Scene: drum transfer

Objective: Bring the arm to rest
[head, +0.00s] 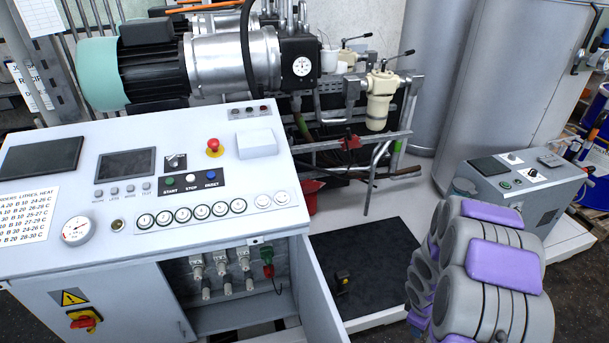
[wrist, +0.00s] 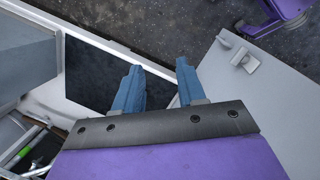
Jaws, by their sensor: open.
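My gripper (wrist: 158,70) shows in the wrist view, with two blue fingers spread apart and nothing between them. The fingers hang above the edge of a dark mat (wrist: 92,72) and beside a light grey panel (wrist: 252,95). In the head view my grey and purple arm is folded at the lower right, and my gripper's fingers are not visible there.
A control console (head: 150,180) with buttons and gauges stands at the left, its cabinet door (head: 318,290) open. A dark mat (head: 365,265) lies on the floor. A smaller grey control box (head: 515,190) stands at the right, near my arm.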

